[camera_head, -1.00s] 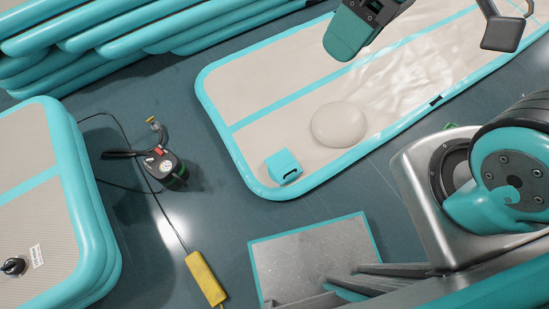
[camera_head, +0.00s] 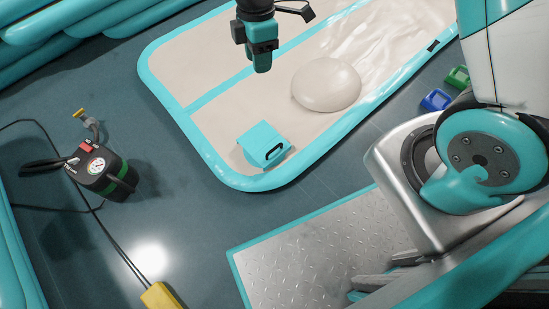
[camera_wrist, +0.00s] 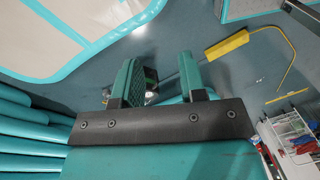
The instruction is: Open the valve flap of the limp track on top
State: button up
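The limp track (camera_head: 215,150) lies on the floor, beige with a teal rim and stripe. Its surface is wrinkled, with a round bulge (camera_head: 326,84). The valve flap (camera_head: 263,144), a teal cover with a black pull loop, sits near the track's near end and looks shut. My gripper (camera_head: 262,70) hangs above the track, behind the flap in the head view and apart from it. In the wrist view my gripper (camera_wrist: 160,75) has its two teal fingers apart, with nothing held. The track (camera_wrist: 65,30) shows there at upper left; the flap does not.
A black and green pump (camera_head: 105,172) with a gauge and hose stands on the floor at left. A yellow box (camera_head: 160,296) lies on a cable. A metal plate (camera_head: 310,250) is in front of the track. Inflated teal tracks (camera_head: 60,25) are stacked at upper left.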

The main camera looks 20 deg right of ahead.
notch_tip(320, 180, down, 23)
jog(key=w+d+n+h+b, duration=0.15)
jog(key=n+b, duration=0.25)
jog(key=b, duration=1.5)
send_over(274, 145)
jog(key=s+a, duration=0.1)
jog(key=s, duration=0.2)
jog(key=shift+g, duration=0.3)
jog(key=f, duration=1.6)
jog(key=shift+w+f, duration=0.2)
jog(key=shift+f, duration=0.05)
jog(key=shift+c, duration=0.2)
grip_shut()
